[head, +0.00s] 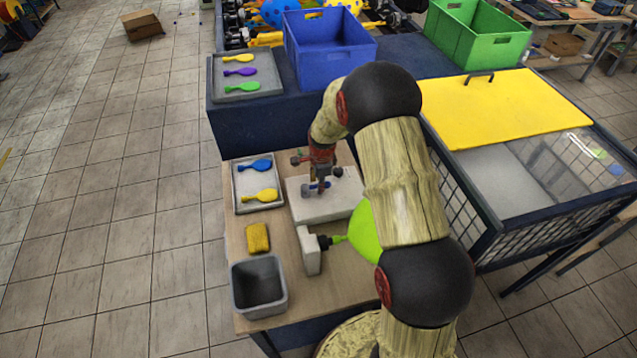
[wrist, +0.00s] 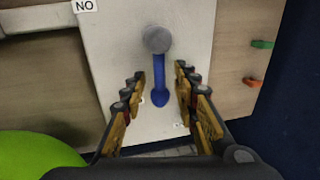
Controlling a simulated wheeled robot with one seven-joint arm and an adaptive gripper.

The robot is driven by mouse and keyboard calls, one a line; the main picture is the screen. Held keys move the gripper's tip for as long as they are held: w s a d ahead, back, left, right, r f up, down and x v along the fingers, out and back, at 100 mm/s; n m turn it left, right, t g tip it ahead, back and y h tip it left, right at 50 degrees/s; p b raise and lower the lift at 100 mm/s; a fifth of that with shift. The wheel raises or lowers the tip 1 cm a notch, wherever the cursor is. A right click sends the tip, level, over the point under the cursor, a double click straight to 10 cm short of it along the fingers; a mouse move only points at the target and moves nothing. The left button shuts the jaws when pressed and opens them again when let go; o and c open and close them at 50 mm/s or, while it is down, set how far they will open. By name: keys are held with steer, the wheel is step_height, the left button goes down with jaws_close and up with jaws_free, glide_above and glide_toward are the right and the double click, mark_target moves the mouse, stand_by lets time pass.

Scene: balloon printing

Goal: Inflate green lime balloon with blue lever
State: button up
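The blue lever (wrist: 157,72) is fixed to a white panel (wrist: 120,45) by a round grey knob (wrist: 157,39). Its arm points down toward my wrist in the wrist view. In the head view, part of the lever (head: 312,187) shows below my gripper (head: 319,178). My gripper (wrist: 160,75) is open, with one finger on each side of the lever and a gap on both sides. The lime green balloon (head: 364,232) is large and rounded on the black nozzle (head: 325,242), partly hidden by my arm. It also shows at the lower left in the wrist view (wrist: 35,157).
A grey tray (head: 239,203) holds a blue and a yellow balloon. A yellow sponge (head: 257,238) and an open grey bin (head: 258,287) stand at the table's left. A rear tray (head: 216,72) holds several balloons. A mesh-sided box with a yellow lid (head: 500,105) stands right.

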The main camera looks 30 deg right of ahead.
steer(key=shift+c, duration=1.2)
jaws_close()
